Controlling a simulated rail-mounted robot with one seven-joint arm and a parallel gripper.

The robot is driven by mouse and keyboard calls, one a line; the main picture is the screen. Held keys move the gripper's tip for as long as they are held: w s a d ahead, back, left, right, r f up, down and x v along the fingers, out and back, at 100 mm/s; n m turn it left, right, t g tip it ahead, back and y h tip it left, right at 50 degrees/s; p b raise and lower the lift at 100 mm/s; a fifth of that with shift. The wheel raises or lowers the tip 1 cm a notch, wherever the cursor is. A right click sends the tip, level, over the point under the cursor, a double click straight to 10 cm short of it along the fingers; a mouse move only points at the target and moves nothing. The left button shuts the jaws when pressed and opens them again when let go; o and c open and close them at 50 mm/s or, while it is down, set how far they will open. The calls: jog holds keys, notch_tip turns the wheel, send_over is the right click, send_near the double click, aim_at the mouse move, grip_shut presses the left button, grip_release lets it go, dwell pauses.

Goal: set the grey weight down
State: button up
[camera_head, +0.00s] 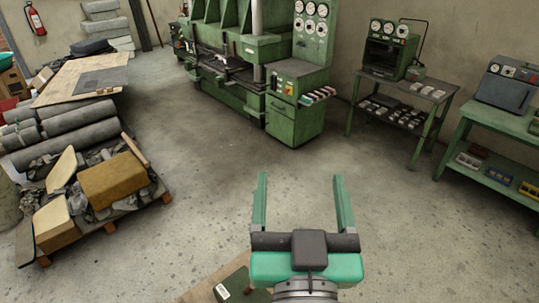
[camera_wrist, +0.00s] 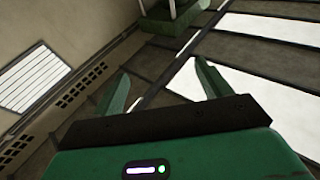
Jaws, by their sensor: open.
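My gripper (camera_head: 302,178) is open and empty in the head view, its two green fingers wide apart above bare floor. In the wrist view the gripper (camera_wrist: 161,72) is also open, with nothing between the fingers. I cannot pick out the grey weight for certain. A flat dark grey piece (camera_head: 100,80) lies on a tan sheet (camera_head: 62,86) at the far left, well away from the gripper. Grey sheet rolls (camera_head: 75,118) are stacked below that sheet.
A pallet of blocks and scraps (camera_head: 115,180) stands at left. A green press (camera_head: 235,75) and gauge cabinet (camera_head: 300,90) stand at the back, with green benches (camera_head: 500,128) at right. A dark green box (camera_head: 240,288) is low beside my arm. The middle floor is clear.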

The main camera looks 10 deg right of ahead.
jog(key=s+a+r+n+t+y, duration=0.1)
jog(key=s+a+r+t, duration=0.1)
jog(key=r, duration=0.4)
jog(key=s+a+r+n+t+y, duration=0.1)
jog(key=s+a+r+t+y, duration=0.1)
jog(key=s+a+r, duration=0.2)
notch_tip(320, 180, up, 3)
jog(key=shift+s+a+f, duration=0.2)
jog(key=shift+s+a, duration=0.1)
jog(key=shift+a, duration=0.55)
